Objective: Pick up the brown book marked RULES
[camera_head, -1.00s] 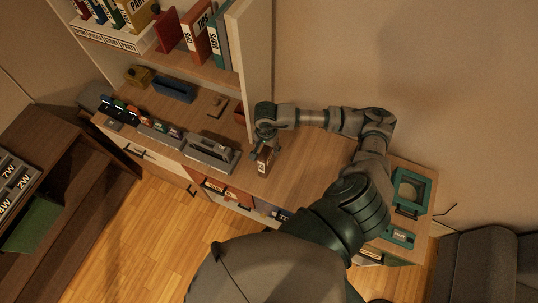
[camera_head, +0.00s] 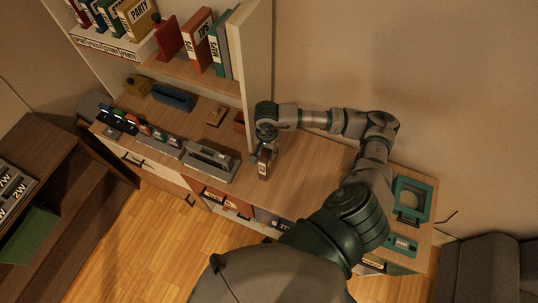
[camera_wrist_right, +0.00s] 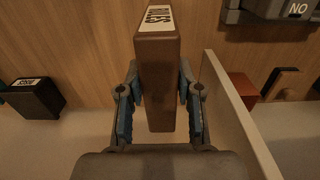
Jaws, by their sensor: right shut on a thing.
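The brown book (camera_wrist_right: 157,75) stands between the two blue-padded fingers of my right gripper (camera_wrist_right: 158,110) in the right wrist view. Its white label reading RULES shows at the top edge of that view. In the head view the book (camera_head: 264,169) is a small brown block below my right gripper (camera_head: 264,150), near the shelf's upright panel. The gripper is shut on it. I cannot tell whether the book touches the wooden counter (camera_head: 310,180). My left gripper is not in view.
A grey slotted holder (camera_head: 210,160) is left of the book. The shelf's upright panel (camera_head: 252,60) stands close behind the gripper. A teal frame (camera_head: 412,199) lies on the counter's right end. The counter right of the book is mostly clear. A dark book (camera_wrist_right: 35,98) shows in the wrist view.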

